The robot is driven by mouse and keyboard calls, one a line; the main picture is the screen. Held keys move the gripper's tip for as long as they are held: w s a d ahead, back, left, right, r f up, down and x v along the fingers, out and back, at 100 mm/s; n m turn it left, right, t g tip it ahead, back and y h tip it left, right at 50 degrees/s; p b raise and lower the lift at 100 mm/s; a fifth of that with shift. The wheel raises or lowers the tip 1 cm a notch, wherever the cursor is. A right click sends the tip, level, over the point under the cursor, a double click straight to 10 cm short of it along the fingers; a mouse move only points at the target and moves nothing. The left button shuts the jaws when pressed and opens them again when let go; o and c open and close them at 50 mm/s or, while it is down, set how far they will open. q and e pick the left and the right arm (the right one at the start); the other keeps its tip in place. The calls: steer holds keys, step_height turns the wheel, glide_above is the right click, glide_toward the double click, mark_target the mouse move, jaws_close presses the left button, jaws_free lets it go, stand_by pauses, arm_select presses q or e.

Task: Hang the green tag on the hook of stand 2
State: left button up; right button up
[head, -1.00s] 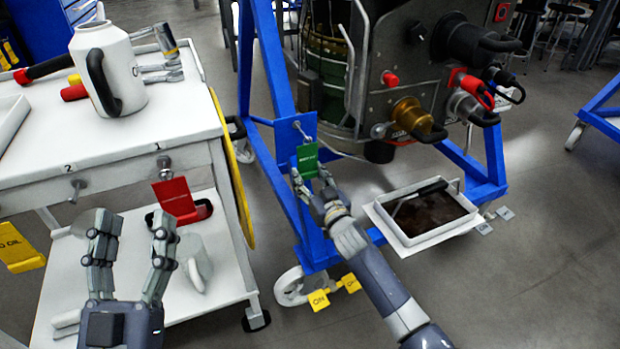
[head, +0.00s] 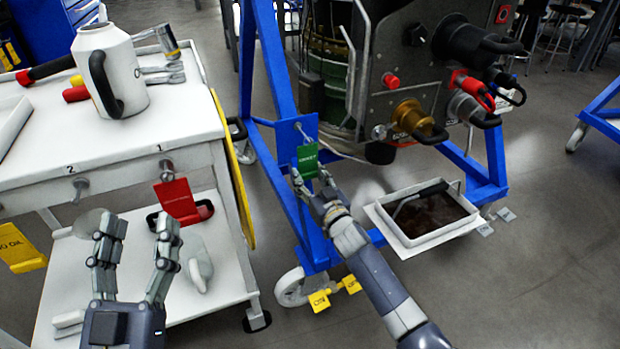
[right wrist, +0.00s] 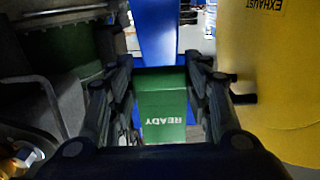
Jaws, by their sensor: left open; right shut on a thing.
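The green tag (head: 308,160) is at the blue stand (head: 266,70), just below a small hook (head: 302,130) on the stand's blue plate. My right gripper (head: 310,177) is shut on the tag's lower part. In the right wrist view the tag (right wrist: 163,98) lies between the fingers, its word READY upside down. Whether the tag's top is looped on the hook is too small to tell. I see no number on the stand. My left gripper (head: 136,236) is open and empty in front of the cart.
A white cart (head: 110,140) at left has hooks marked 1 and 2; a red tag (head: 178,200) hangs at hook 1, and hook 2 (head: 78,188) is bare. The engine (head: 400,80) sits on the stand. A drip tray (head: 425,237) stands right of my right arm.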

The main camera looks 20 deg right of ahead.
steer(key=o, duration=1.6)
steer(key=shift+o, duration=0.8)
